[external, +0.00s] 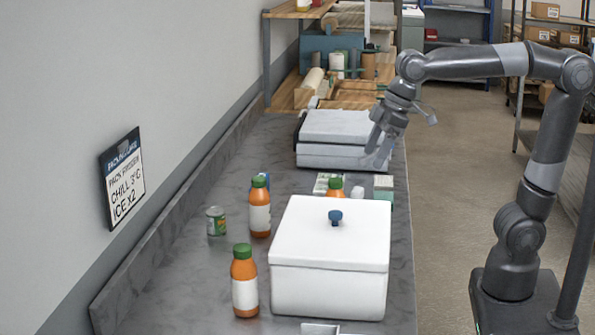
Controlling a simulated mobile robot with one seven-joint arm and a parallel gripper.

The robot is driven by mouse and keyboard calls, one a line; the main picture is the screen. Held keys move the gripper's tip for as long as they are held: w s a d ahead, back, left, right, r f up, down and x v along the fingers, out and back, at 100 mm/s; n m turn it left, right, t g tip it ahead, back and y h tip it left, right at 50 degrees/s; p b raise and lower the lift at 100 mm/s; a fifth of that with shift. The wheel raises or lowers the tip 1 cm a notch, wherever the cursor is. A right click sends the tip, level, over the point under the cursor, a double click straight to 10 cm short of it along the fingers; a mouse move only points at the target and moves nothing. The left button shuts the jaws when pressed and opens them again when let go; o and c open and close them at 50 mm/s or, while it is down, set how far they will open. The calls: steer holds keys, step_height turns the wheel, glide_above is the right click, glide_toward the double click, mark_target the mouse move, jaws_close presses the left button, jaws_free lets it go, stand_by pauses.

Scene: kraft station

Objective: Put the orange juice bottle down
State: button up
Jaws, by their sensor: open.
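Three orange juice bottles with green caps and white labels stand upright on the grey counter (180,285). One bottle (244,283) is at the front, left of the white lidded box (330,245). Another bottle (259,207) stands farther back, near a small can. A third bottle (335,187) is mostly hidden behind the white box; only its cap and upper part show. My gripper (377,158) is open and points down near the right edge of the counter, beyond the third bottle. I see no bottle between its fingers.
A small green can (216,221) stands left of the middle bottle. Small green-and-white cartons (383,187) sit behind the white box. A sign (123,178) hangs on the left wall. The front left counter is clear.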

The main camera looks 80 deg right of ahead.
steer(key=s+d+f+m, duration=0.1)
steer(key=s+d+f, duration=0.1)
steer(key=s+f, duration=0.2)
steer(key=s+d+f+m+t+h, duration=0.1)
steer(key=s+d+f, duration=0.2)
steer(key=s, duration=0.7)
step_height(320, 180, down, 2)
steer(key=shift+s+f+m+t, duration=0.1)
steer(key=shift+s+m+t, duration=0.2)
steer(key=shift+m, duration=0.1)
steer(key=shift+o, duration=0.4)
steer(key=m+g, duration=0.1)
steer(key=m, duration=0.1)
glide_toward(333, 192)
steer(key=d, duration=0.1)
steer(key=shift+h, duration=0.3)
steer(key=x, duration=1.1)
steer(key=shift+s+d, duration=0.1)
steer(key=shift+d, duration=0.1)
